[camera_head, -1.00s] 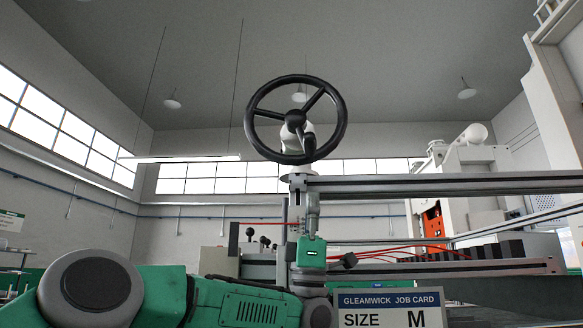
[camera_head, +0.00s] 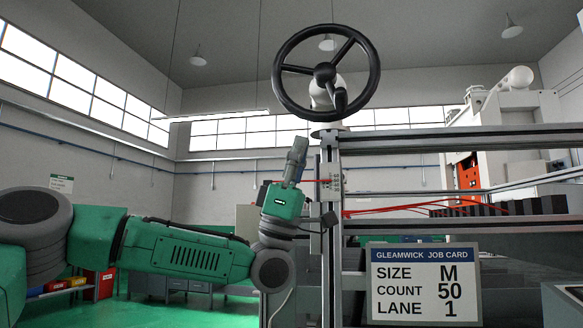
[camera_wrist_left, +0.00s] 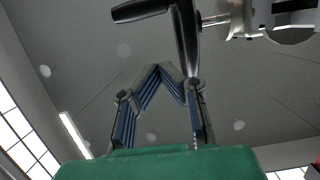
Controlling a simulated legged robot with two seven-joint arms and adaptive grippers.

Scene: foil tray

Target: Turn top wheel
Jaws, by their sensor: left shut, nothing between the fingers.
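The top wheel (camera_head: 325,72) is a black three-spoke handwheel at the top of an upright post. A dark handle (camera_head: 341,98) shows at its lower spoke. My left gripper (camera_head: 301,140) is below the wheel and slightly left, beside the post, pointing up and apart from the rim. In the left wrist view, the fingers (camera_wrist_left: 159,70) meet at their tips with nothing between them. The wheel (camera_wrist_left: 187,45) appears nearly edge-on there, just beyond the fingertips, with its handle (camera_wrist_left: 140,10) sticking out left. My right gripper is in neither view.
A metal frame with horizontal rails (camera_head: 460,139) extends right from the post. A job card (camera_head: 423,284) reading size M, count 50, lane 1 stands in front of it. Red cables (camera_head: 390,210) run behind. The space left of the wheel is open.

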